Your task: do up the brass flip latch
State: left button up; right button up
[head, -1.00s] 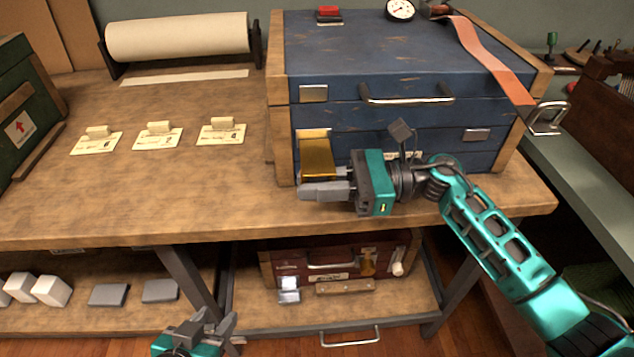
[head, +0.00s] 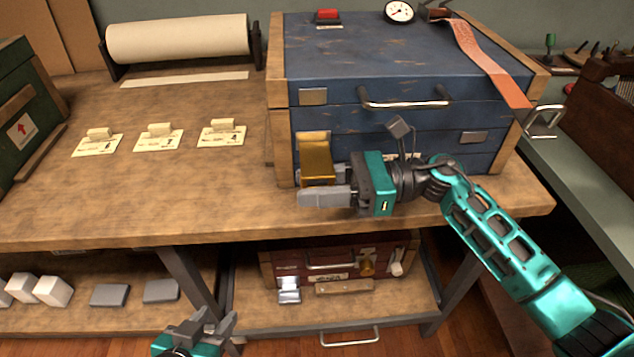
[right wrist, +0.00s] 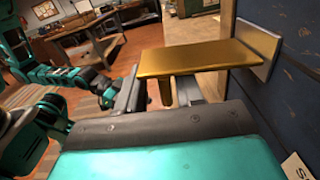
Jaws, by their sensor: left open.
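The brass flip latch (head: 315,155) is on the lower left front of the blue chest (head: 390,60). Its flap sticks out from the chest front, and in the right wrist view the flap (right wrist: 210,57) stands nearly level off its back plate. My right gripper (head: 325,185) is just under the flap, its jaws pointing left along the chest front. In the right wrist view its grey fingers are apart below the flap, with a brass lip hanging between them; contact is unclear. My left gripper (head: 212,322) is open and empty, low in front of the bench.
The wooden bench (head: 150,200) has free room left of the chest, with several paper tags (head: 158,138) and a paper roll (head: 178,38) behind. A red case (head: 335,262) sits on the shelf below. An orange strap (head: 480,55) hangs over the chest's right side.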

jog(key=d+b, duration=0.1)
jog(key=d, duration=1.2)
jog(key=shift+b, duration=0.3)
